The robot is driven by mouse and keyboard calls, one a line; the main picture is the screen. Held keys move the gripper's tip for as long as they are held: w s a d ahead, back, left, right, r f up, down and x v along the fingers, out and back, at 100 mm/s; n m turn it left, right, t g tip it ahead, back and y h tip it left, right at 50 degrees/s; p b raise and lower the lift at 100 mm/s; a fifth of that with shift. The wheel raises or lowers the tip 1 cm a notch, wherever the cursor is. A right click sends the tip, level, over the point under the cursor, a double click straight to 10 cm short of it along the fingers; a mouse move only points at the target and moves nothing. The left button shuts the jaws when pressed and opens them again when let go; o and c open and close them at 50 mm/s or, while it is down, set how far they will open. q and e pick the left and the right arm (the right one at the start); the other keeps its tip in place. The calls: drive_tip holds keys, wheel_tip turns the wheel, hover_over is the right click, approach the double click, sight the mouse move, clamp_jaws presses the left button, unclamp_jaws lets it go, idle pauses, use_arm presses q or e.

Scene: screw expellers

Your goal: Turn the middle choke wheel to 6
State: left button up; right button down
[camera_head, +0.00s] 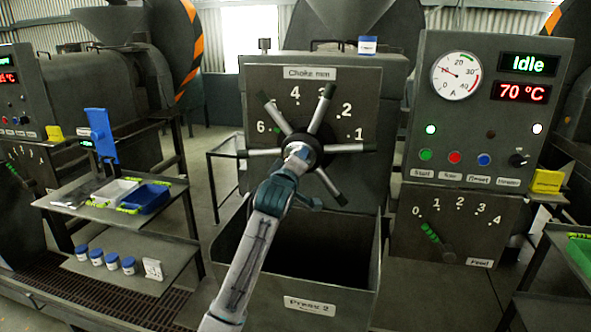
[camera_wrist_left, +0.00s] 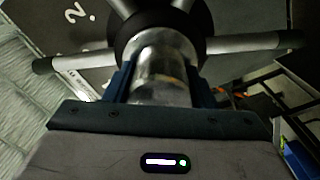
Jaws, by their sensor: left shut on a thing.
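The choke wheel (camera_head: 318,148) stands on the panel marked "Choke mm" of Press 2, in the middle of the head view. It has a dark hub, pale metal spokes and dark tips. One spoke, with a greenish tip (camera_head: 268,103), points up-left between the 6 and the 4; another points left, just below the 6. My left gripper (camera_head: 297,158) is in front of the hub. In the left wrist view its fingers (camera_wrist_left: 160,80) are shut on the shiny metal stub at the wheel's centre. The lower-left spoke is hidden by my arm. My right gripper is not in view.
A dark open bin (camera_head: 325,258) is below the wheel. A control panel (camera_head: 485,120) at right reads "Idle" and 70 °C, with a feed lever (camera_head: 435,238) below. A shelf at left holds trays (camera_head: 148,198); blue-lidded jars (camera_head: 112,262) stand lower.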

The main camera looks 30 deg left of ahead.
use_arm(q)
drive_tip(key=shift+n, duration=0.7)
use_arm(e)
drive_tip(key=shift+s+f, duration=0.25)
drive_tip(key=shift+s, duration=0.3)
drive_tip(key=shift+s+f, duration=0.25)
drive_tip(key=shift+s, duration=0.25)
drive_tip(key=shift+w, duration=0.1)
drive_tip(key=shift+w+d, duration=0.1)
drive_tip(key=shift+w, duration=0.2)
use_arm(q)
drive_tip(key=o, duration=1.4)
drive_tip(key=shift+b, duration=0.35)
